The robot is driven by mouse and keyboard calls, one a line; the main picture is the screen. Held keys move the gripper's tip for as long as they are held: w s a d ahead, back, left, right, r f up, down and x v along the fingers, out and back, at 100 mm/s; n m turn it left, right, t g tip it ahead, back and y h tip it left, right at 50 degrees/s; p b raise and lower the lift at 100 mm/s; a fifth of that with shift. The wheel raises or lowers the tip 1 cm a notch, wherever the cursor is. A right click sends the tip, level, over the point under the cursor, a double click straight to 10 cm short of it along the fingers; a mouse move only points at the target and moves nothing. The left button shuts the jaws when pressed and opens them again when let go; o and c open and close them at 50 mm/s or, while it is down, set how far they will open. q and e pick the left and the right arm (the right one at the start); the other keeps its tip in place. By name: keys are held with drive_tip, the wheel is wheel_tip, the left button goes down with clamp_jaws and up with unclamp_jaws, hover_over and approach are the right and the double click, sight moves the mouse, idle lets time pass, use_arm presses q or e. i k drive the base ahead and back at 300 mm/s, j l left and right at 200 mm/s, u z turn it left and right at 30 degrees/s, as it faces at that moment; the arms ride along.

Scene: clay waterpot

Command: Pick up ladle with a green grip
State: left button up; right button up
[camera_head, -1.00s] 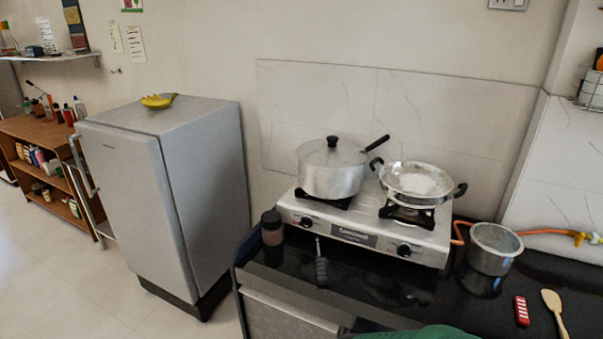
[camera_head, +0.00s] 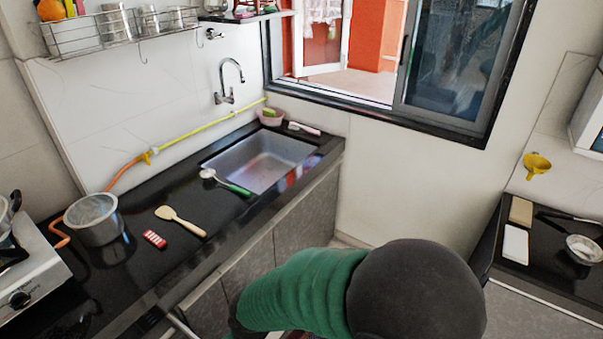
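The ladle with a green grip (camera_head: 236,188) lies on the black counter at the front left edge of the sink. Its pale round head points left and its green grip points right, towards the counter's front edge. Nothing covers it, and no gripper touches it. Neither of my grippers can be made out in view. A ribbed green and dark grey rounded shape (camera_head: 310,290) fills the bottom middle. I cannot tell whether it is part of me.
A wooden spatula (camera_head: 180,221), a red packet (camera_head: 154,239) and a metal pot (camera_head: 95,222) stand left of the ladle. The steel sink (camera_head: 262,160) lies behind it. A stove (camera_head: 30,275) is at far left. A second counter (camera_head: 540,265) is at right.

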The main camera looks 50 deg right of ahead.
sight(206, 175)
drive_tip(key=z, duration=1.05)
drive_tip(key=i+l+u, duration=0.1)
drive_tip(key=u, duration=0.3)
drive_tip(key=l+u, duration=0.1)
drive_tip(key=u, duration=0.3)
drive_tip(key=i+l+u, duration=0.15)
drive_tip(key=u, duration=0.25)
drive_tip(key=l+u, duration=0.1)
drive_tip(key=u, duration=0.3)
drive_tip(key=l+u, duration=0.35)
drive_tip(key=l, duration=0.5)
drive_tip(key=l+u, duration=0.35)
drive_tip(key=l, duration=1.3)
drive_tip(key=k+l, duration=0.1)
drive_tip(key=l, duration=0.65)
